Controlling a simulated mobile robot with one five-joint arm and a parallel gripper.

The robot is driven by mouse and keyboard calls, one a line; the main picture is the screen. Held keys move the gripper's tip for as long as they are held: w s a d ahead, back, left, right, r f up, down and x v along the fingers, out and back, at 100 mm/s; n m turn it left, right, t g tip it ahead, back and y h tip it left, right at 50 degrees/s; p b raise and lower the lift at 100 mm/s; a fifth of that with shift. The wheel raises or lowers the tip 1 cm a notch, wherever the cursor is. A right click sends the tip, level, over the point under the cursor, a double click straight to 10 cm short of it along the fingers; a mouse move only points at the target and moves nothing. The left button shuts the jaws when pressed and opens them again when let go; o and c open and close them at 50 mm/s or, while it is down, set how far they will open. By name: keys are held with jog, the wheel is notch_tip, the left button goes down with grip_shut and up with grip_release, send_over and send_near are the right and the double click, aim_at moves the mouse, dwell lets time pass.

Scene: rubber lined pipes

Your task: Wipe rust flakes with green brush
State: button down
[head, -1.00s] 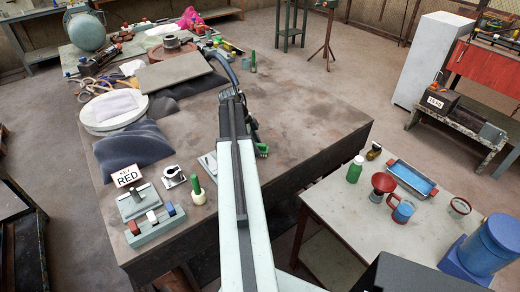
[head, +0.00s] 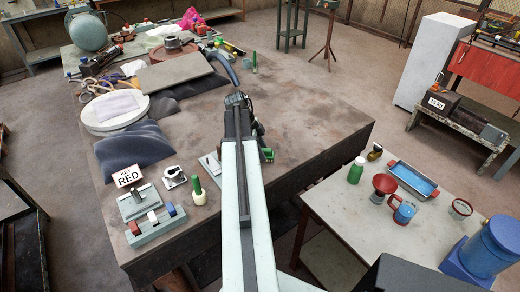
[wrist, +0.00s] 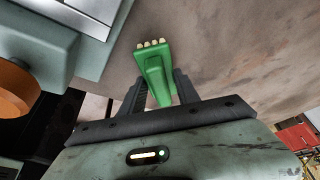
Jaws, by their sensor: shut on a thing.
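My gripper (wrist: 158,88) is shut on a green brush (wrist: 152,72), which sits between the two dark fingers in the wrist view. Its pale bristle tufts show at the far end, against the brown tabletop; I cannot tell if they touch it. In the head view, a small green part of the brush (head: 267,155) shows just right of my arm, over the near right part of the big worktable (head: 310,110). My arm hides most of the gripper there. The tabletop has brownish stains; I cannot make out separate rust flakes.
A grey-green block with a metal plate (wrist: 90,12) and an orange-brown round part (wrist: 16,88) are close at left in the wrist view. The worktable's right half is mostly clear.

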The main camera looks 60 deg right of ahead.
jog(key=shift+s+a, duration=0.5)
jog(key=shift+s, duration=0.4)
jog(key=shift+s+a, duration=0.45)
jog(key=shift+s, duration=0.45)
notch_tip(320, 180, up, 6)
jog(key=p, duration=0.6)
jog(key=shift+r, duration=0.1)
notch_tip(320, 180, up, 3)
jog(key=p, duration=0.3)
